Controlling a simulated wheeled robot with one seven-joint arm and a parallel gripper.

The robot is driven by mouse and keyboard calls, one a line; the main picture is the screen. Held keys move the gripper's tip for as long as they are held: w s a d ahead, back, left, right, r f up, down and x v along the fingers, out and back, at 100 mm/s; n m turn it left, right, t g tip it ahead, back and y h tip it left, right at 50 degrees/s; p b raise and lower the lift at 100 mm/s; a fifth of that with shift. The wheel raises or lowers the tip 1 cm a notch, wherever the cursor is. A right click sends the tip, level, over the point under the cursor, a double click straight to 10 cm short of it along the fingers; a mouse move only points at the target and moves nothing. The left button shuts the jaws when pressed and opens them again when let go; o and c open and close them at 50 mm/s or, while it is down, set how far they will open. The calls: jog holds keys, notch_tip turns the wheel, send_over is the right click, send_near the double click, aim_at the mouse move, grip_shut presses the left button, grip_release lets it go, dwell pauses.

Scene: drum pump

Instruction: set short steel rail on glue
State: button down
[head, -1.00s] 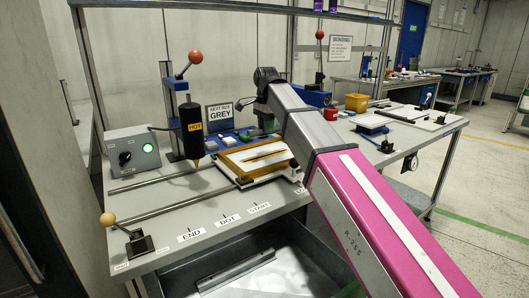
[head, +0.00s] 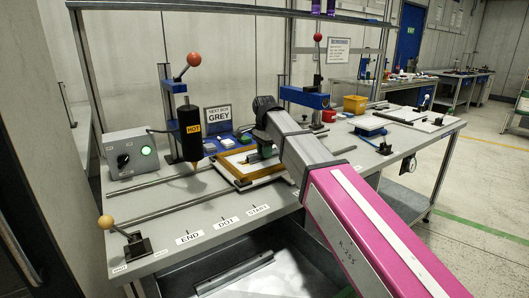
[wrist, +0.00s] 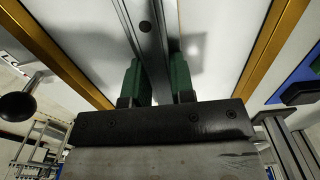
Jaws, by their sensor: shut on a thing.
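My gripper (head: 262,153) is low over the amber-framed white panel (head: 228,161) on the near bench, its green fingers shut on a short steel rail. In the wrist view the dark grey rail (wrist: 147,35) stands between the green fingertips (wrist: 158,85) and runs away from me over the white panel (wrist: 215,65). A dark shadow lies beside it on the panel. I cannot tell whether the rail touches the panel. No glue can be made out; the rail and fingers cover the panel's middle.
The black HOT glue nozzle (head: 190,133) hangs left of the frame over two guide rods. A control box (head: 132,158) with a green light stands at the left. A longer steel rail (head: 235,272) lies in the open drawer below. A blue press (head: 305,98) stands behind my arm.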

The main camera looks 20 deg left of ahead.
jog(key=c, duration=1)
grip_release()
jog(key=shift+f, duration=0.1)
notch_tip(320, 180, up, 12)
jog(key=shift+r, duration=0.15)
